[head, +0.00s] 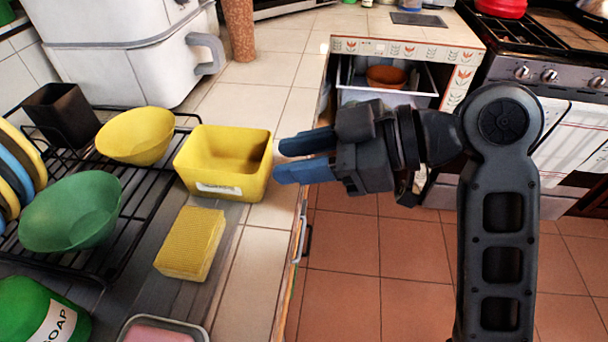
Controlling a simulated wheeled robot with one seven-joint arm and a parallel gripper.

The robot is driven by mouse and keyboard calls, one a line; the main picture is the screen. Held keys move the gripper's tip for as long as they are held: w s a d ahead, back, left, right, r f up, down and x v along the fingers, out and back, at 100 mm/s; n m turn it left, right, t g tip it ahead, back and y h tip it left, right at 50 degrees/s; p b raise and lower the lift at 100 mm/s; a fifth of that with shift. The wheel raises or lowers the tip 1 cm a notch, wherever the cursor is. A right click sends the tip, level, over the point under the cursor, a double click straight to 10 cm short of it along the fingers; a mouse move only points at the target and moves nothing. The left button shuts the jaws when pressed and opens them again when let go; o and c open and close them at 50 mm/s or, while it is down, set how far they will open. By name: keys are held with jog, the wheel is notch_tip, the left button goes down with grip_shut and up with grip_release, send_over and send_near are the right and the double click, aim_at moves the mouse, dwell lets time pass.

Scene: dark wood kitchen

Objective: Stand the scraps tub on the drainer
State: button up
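The scraps tub appears to be the yellow rectangular tub (254,176) with a white label on its front, too small to read. It stands upright, open at the top, just right of the black wire drainer (118,228). It looks empty. My gripper (276,160) is to the right of the tub, pointing left, with its two blue fingers a little apart and nothing seen between them. The fingertips are close to the tub's right wall; I cannot tell if they touch it. The drainer holds a yellow bowl (137,134), a green bowl (70,212) and several plates (22,165).
A yellow sponge (190,243) lies in front of the tub. A green soap bottle (38,312) and a pink item in a dish (163,332) are at the front. A dark cup (62,114) stands at the drainer's back left. An open drawer (385,97) holds an orange bowl (386,77).

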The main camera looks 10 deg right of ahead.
jog(key=s+d+f+m+t+h, duration=0.3)
jog(key=f+m, duration=0.2)
jog(key=f, duration=0.2)
jog(key=s+d+f+m+t+h, duration=0.25)
jog(key=d+f+m, duration=0.2)
jog(key=f, duration=0.35)
jog(key=s+d+f+m+t+h, duration=0.25)
jog(key=s+d+m+h, duration=0.25)
jog(key=s, duration=0.6)
jog(key=s+d+r+t+h, duration=0.1)
jog(key=s+r, duration=0.2)
jog(key=s, duration=0.4)
jog(key=s+d+r+h, duration=0.1)
jog(key=s+d+r, duration=0.1)
jog(key=s, duration=0.6)
jog(key=shift+r+m+t, duration=0.4)
jog(key=shift+r+m, duration=0.05)
jog(key=shift+r, duration=0.15)
